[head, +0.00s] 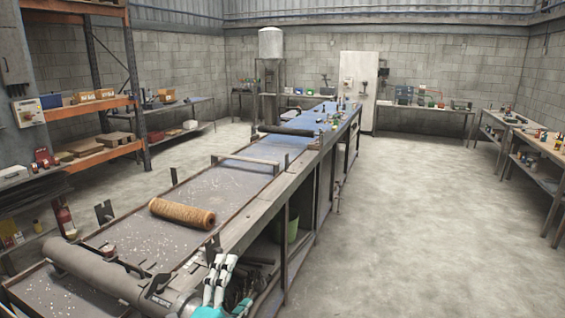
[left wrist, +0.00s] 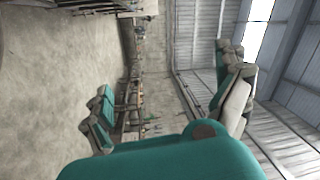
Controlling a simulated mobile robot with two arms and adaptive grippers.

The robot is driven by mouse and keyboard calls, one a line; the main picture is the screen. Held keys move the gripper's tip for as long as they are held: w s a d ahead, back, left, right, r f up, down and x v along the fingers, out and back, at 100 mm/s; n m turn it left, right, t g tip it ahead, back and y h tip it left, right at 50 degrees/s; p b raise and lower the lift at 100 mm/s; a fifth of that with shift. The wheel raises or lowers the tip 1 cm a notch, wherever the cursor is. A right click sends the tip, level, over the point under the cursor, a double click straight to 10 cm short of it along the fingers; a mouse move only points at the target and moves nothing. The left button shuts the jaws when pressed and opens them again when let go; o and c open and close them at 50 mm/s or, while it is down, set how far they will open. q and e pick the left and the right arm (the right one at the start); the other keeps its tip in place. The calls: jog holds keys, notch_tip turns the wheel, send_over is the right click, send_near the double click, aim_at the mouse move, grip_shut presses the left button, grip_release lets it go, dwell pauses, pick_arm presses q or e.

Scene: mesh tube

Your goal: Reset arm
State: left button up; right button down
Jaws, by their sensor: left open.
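My left gripper (head: 221,274) shows at the bottom of the head view, white and teal, beside the near end of the long worktable (head: 262,202). In the left wrist view its teal and grey fingers stand wide apart, with nothing between them (left wrist: 168,102). A brown mesh tube (head: 182,213) lies on the speckled table surface, beyond the gripper and to its left. The gripper is apart from the tube. My right gripper is not in view.
A grey roller (head: 95,272) crosses the table's near end. Shelving (head: 98,103) stands at the left. Side benches (head: 525,150) stand at the right. A white tank (head: 271,43) is at the back. The concrete floor (head: 415,215) right of the table is clear.

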pick_arm(q)
jog(key=s+a+f+n+g+y, duration=0.3)
jog(key=s+a+f+n, duration=0.1)
jog(key=s+f+n, duration=0.25)
jog(key=s+a+f+n+g+y, duration=0.3)
jog(key=s+a+f+n+g, duration=0.15)
jog(key=f, duration=0.35)
jog(key=s+a+f+n+g, duration=0.1)
jog(key=s+f+n+g, duration=0.25)
jog(key=s, duration=0.65)
jog(key=s+a+f+n+g, duration=0.1)
jog(key=s+f+n+g, duration=0.3)
jog(key=s, duration=0.6)
notch_tip(320, 180, down, 33)
jog(key=s+m+g+b, duration=0.1)
jog(key=s+m+b, duration=0.1)
jog(key=b, duration=0.4)
jog(key=s+a+f+g+b, duration=0.1)
jog(key=s+a+f+b, duration=0.2)
jog(key=s+f, duration=1.3)
notch_tip(320, 180, down, 4)
jog(key=shift+a+f+y+b, duration=0.15)
jog(key=shift+y+b, duration=0.15)
jog(key=shift+b, duration=0.2)
